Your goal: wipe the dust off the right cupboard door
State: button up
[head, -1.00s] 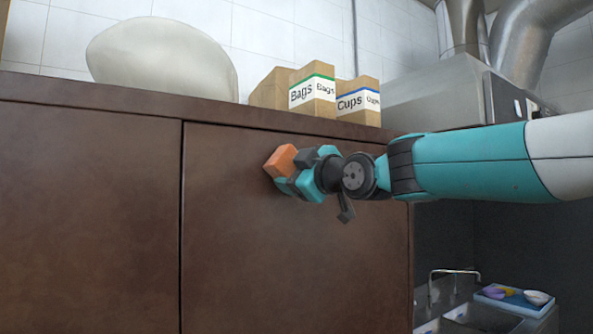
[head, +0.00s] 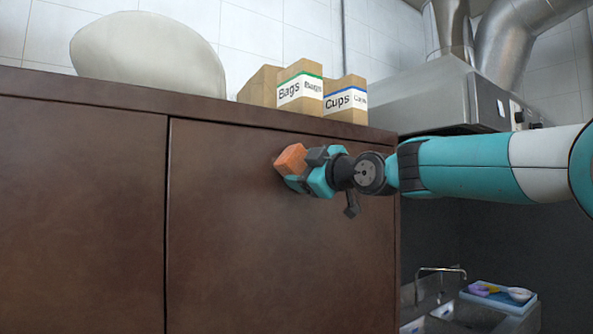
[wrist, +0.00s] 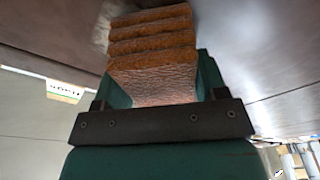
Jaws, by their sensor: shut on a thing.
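The right cupboard door (head: 270,255) is a dark brown panel right of the vertical seam in the head view. A hazy, paler dusty patch shows around its middle. My gripper (head: 306,168) is at the upper middle of this door, shut on an orange sponge-like block (head: 291,159). The block also shows in the wrist view (wrist: 152,75), with a ridged orange front between the jaws. It is at or very near the door face; I cannot tell if it is pressed on it. The door surface behind the gripper is hidden.
The left cupboard door (head: 80,200) is beside it. On the cupboard top stand a big pale rounded object (head: 150,55), a Bags box (head: 300,88) and a Cups box (head: 345,100). A metal hood (head: 450,95) is at right, above a sink (head: 470,310) with a blue tray (head: 498,297).

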aim_at(271, 168)
jog(key=shift+w+d, duration=1.65)
jog(key=shift+d, duration=0.75)
jog(key=shift+s+a+f+b, duration=0.1)
jog(key=shift+s+a+b, duration=0.45)
jog(key=shift+a, duration=0.3)
jog(key=shift+s+a+b, duration=0.5)
jog(key=shift+a, duration=0.35)
jog(key=shift+s+a+f+b, duration=0.1)
jog(key=shift+s+a+b, duration=0.45)
jog(key=shift+a, duration=0.3)
jog(key=shift+s+a+r+b, duration=0.1)
jog(key=shift+s+a+b, duration=0.2)
jog(key=shift+s+a, duration=0.3)
jog(key=shift+s+a+f+b, duration=0.1)
jog(key=shift+s+a+b, duration=0.3)
jog(key=shift+a, duration=0.45)
jog(key=shift+s+a+r+b, duration=0.1)
jog(key=shift+s+a+b, duration=0.15)
jog(key=shift+s+a, duration=0.4)
jog(key=shift+w, duration=0.15)
jog(key=b+v, duration=0.4)
jog(key=shift+s+d+r+b, duration=0.15)
jog(key=shift+s+b, duration=0.2)
jog(key=shift+s, duration=0.1)
jog(key=shift+s+d+r, duration=0.15)
jog(key=shift+s+d, duration=0.15)
jog(key=shift+s, duration=0.2)
